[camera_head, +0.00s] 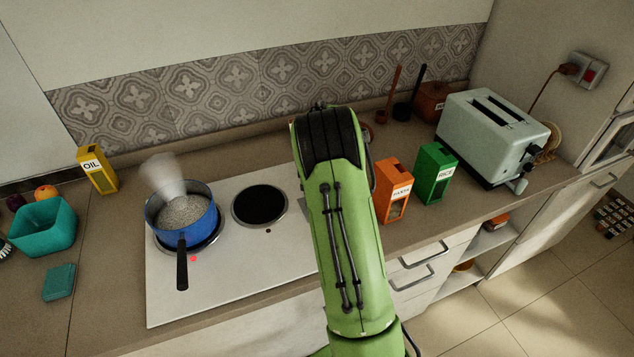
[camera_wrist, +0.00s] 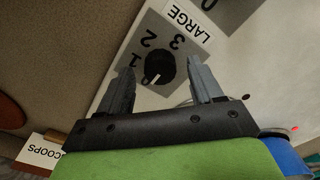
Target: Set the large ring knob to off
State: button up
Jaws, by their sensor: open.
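In the wrist view a black round knob (camera_wrist: 160,68) sits on a grey plate marked LARGE (camera_wrist: 187,22), with the numbers 1, 2 and 3 around it. Its white pointer line is toward the lower left of the picture, below the 1; the mark it points at is unclear. My gripper (camera_wrist: 162,62) is open, with one finger on each side of the knob and visible gaps to both; whether they touch the plate is unclear. In the head view my arm hides the gripper and the knob.
A steaming blue pot (camera_head: 182,212) stands on the left ring of the white hob (camera_head: 235,290), near a red light (camera_head: 194,259). The right ring (camera_head: 260,205) is bare. Orange (camera_head: 394,190) and green (camera_head: 435,173) boxes and a toaster (camera_head: 492,137) stand to the right.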

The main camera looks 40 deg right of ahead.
notch_tip(320, 180, up, 15)
jog(key=p, duration=0.2)
jog(key=shift+p, duration=0.35)
jog(key=s+a+r+m+t, duration=0.3)
jog(key=s+a+r, duration=0.7)
jog(key=a, duration=0.4)
jog(key=s+a+f+m+t, duration=0.1)
jog(key=s+a, duration=0.2)
jog(key=s, duration=0.4)
jog(key=s+a+f+m+t, duration=0.1)
jog(key=s+a, duration=0.3)
jog(key=s, duration=0.4)
jog(key=shift+f+m+t, duration=0.3)
jog(key=shift+f+m, duration=0.05)
jog(key=shift+m, duration=0.25)
jog(key=shift+s, duration=0.1)
dwell(0.7)
